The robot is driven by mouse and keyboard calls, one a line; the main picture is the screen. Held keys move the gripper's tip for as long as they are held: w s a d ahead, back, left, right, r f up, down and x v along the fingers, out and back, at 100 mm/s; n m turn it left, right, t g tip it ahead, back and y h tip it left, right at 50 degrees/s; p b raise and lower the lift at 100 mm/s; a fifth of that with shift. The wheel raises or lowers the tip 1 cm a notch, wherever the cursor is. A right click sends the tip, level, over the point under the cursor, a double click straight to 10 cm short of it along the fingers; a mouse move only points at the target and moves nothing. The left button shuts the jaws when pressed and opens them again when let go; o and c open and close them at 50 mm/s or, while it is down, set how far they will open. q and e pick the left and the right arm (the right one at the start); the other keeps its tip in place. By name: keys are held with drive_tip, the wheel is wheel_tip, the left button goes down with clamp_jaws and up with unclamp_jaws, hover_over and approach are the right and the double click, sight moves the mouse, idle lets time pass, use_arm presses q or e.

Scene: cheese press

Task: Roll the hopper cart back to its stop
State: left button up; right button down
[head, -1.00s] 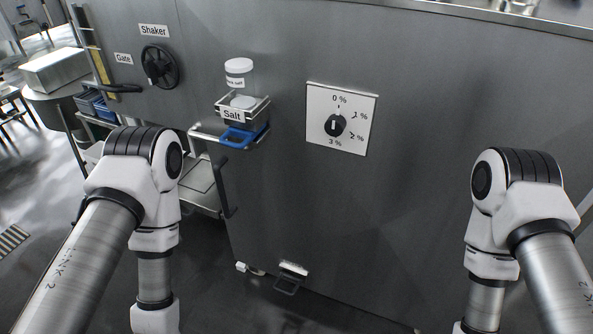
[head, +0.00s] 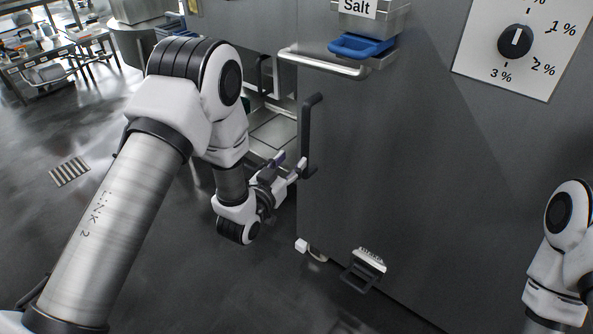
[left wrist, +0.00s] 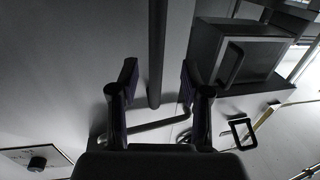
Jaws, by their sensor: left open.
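A large grey steel panel (head: 400,170), which seems to be the hopper cart's side, fills the middle and right of the head view. A vertical black handle (head: 308,135) is on its left edge. A small wheel (head: 318,255) shows at its lower left corner. My left gripper (head: 292,168) is open, close to the handle's lower part. In the left wrist view, a dark bar (left wrist: 157,50), apparently this handle, shows between the open fingers (left wrist: 158,78); contact cannot be told. My right arm shows at the right, but its gripper is out of view. No stop can be made out.
A steel rail (head: 322,65) and a blue-handled tray (head: 362,46) marked Salt stick out above the handle. A dial plate (head: 514,45) is at upper right. A pedal (head: 364,268) juts out low down. Open floor (head: 130,200) lies to the left.

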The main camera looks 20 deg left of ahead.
sight(303, 147)
use_arm(q)
drive_tip(key=w, duration=0.2)
drive_tip(key=w+d, duration=0.1)
drive_tip(key=w, duration=0.2)
drive_tip(key=w+b, duration=0.1)
drive_tip(key=w, duration=0.1)
drive_tip(key=shift+w+d+r, duration=0.25)
drive_tip(key=shift+d, duration=0.05)
clamp_jaws()
